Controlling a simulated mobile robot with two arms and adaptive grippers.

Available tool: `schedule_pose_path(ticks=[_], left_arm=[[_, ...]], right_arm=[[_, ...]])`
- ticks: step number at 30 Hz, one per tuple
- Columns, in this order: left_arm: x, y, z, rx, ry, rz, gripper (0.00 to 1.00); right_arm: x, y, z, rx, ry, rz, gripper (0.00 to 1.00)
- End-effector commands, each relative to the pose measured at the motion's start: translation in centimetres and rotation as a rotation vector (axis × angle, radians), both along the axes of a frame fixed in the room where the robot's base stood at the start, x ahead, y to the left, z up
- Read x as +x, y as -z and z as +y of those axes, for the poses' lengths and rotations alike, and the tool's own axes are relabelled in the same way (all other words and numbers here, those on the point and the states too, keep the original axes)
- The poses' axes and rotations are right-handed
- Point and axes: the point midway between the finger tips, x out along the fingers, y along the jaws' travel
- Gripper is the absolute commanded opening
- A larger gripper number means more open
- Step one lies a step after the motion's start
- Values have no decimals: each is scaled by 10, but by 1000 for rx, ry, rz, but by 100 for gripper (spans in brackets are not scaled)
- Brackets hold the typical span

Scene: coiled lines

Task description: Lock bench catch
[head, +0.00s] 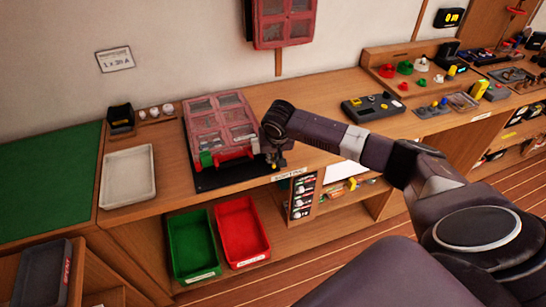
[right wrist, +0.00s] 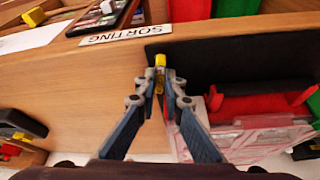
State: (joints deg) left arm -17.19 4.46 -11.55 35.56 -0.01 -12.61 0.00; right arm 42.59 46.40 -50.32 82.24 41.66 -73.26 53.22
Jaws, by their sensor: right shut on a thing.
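A clear case with a red frame (head: 217,118) lies on a black mat (head: 232,179) on the wooden bench. Its front edge has a red handle (head: 236,154) and a green catch (head: 206,159) at the left end. My right gripper (head: 278,162) is at the case's front right corner. In the right wrist view its fingertips (right wrist: 160,82) are closed on a small yellow-topped piece (right wrist: 160,61), beside the case (right wrist: 228,138) and near the mat's edge. The fingers hide most of this piece, so I cannot tell whether it is locked. My left gripper is not in view.
A green bin (head: 193,246) and a red bin (head: 242,232) stand on the shelf below. A white tray (head: 128,176) and a black box (head: 121,119) are left of the case. A yellow-and-black device (head: 372,107) is to the right. A second red case (head: 284,22) hangs above.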

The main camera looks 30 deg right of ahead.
Motion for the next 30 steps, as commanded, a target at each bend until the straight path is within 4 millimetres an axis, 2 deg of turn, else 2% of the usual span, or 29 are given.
schedule_pose_path(ticks=[9,22,23,27,30], left_arm=[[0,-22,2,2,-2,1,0],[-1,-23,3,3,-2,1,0],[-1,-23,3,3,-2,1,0],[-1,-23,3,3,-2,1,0],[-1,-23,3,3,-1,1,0]], right_arm=[[0,-2,2,4,-166,4,0],[1,0,2,0,-213,0,0],[1,0,2,0,-213,0,12],[1,0,2,0,-213,0,26],[1,0,2,1,-212,0,26]])
